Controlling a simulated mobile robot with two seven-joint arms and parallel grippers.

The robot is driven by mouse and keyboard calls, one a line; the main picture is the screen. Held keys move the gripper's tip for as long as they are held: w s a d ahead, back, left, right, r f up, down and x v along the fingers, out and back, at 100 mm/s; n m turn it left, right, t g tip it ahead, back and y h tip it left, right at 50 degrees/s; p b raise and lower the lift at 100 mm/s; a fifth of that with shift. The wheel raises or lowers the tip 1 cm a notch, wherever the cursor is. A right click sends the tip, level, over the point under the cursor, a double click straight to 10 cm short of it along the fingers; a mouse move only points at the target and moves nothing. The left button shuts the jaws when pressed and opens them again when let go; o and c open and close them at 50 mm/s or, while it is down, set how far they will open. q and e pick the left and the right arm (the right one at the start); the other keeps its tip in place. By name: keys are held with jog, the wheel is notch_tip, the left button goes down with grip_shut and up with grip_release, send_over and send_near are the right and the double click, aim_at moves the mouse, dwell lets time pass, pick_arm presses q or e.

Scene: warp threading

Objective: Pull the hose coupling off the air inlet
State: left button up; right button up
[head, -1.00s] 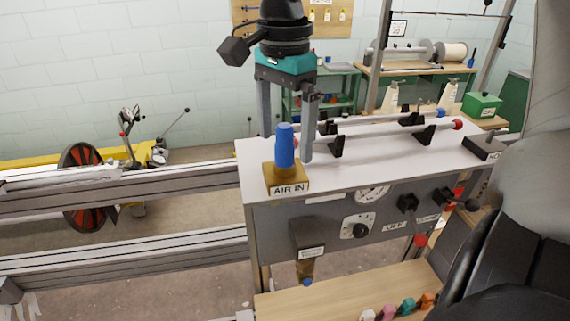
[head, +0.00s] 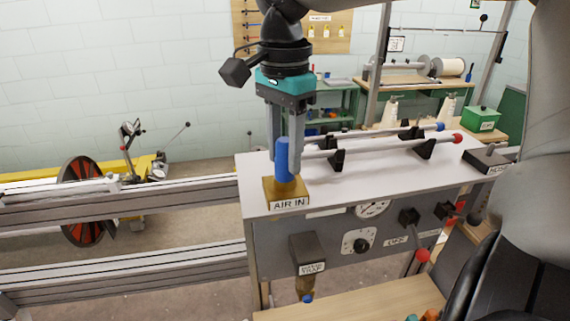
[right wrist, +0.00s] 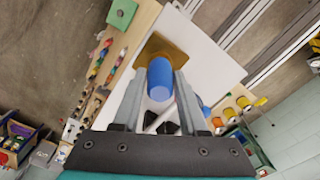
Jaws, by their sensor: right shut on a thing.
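The hose coupling (head: 282,160) is a blue upright cylinder on the brass air inlet block (head: 286,190) labelled AIR IN, at the front left corner of the white-topped cabinet. Its lower end meets the block with no gap that I can see. My right gripper (head: 285,150) points down from above and is shut on the coupling, one finger on each side. In the right wrist view the coupling (right wrist: 160,80) sits between the fingers, with the brass block (right wrist: 163,47) beyond it. My left gripper is not in view.
Rods in black holders (head: 337,158) lie on the cabinet top (head: 380,177) just right of the gripper. A black block labelled HOSE (head: 486,160) is at the top's right end. Gauge, knobs and levers are on the front panel. Metal rails (head: 130,195) run left.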

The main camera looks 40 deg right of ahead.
jog(key=c, duration=0.4)
jog(key=shift+r+p, duration=2.4)
jog(key=shift+r, duration=0.7)
